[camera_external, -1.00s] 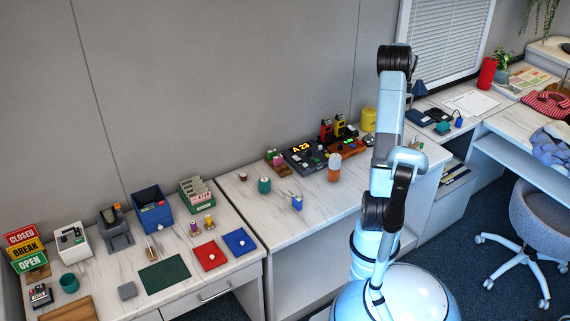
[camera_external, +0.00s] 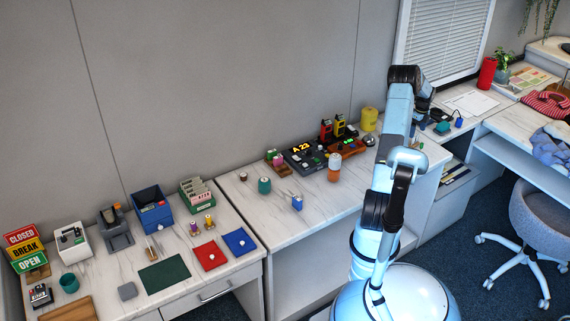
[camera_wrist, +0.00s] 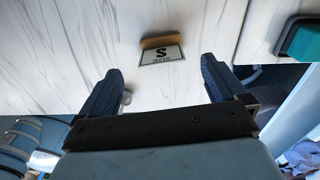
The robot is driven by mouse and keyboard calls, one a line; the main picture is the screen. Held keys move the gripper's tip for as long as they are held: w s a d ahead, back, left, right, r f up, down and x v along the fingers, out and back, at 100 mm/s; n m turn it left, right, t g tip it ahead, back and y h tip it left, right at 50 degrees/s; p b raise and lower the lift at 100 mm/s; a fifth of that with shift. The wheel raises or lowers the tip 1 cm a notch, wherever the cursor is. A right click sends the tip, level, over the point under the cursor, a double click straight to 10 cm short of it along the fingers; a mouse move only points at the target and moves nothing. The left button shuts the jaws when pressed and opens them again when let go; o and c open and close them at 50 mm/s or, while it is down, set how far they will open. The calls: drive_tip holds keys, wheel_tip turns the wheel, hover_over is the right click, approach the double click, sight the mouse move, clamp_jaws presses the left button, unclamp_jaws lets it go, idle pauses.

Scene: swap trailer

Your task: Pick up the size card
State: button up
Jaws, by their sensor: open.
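The size card (camera_wrist: 161,56) shows in the wrist view as a small white plate with a black "S" and smaller lettering, set against a tan wooden holder (camera_wrist: 160,41) on the pale marbled counter. My gripper (camera_wrist: 162,80) is open and empty, with one dark blue finger on each side of the picture. The card lies beyond the fingertips, roughly midway between them, and is not touched. In the external view my arm hides the card, and the gripper's fingers are hidden behind the arm.
A teal object on a dark base (camera_wrist: 300,42) is at the right in the wrist view, past a counter edge. In the external view, an orange-and-white bottle (camera_external: 334,167), a radio charger (camera_external: 340,130) and a yellow roll (camera_external: 369,119) stand left of my arm.

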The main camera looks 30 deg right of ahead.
sight(415, 143)
drive_tip(key=shift+d+f, duration=0.15)
drive_tip(key=shift+f, duration=3.5)
drive_tip(key=c, duration=1.1)
drive_tip(key=shift+r, duration=0.15)
drive_tip(key=shift+r, duration=0.35)
wheel_tip(415, 143, up, 3)
drive_tip(key=shift+f, duration=0.2)
drive_tip(key=s+a+r, duration=0.6)
drive_tip(key=a, duration=0.1)
drive_tip(key=s+a+r, duration=0.3)
drive_tip(key=shift+a+r, duration=0.25)
drive_tip(key=shift+a, duration=0.15)
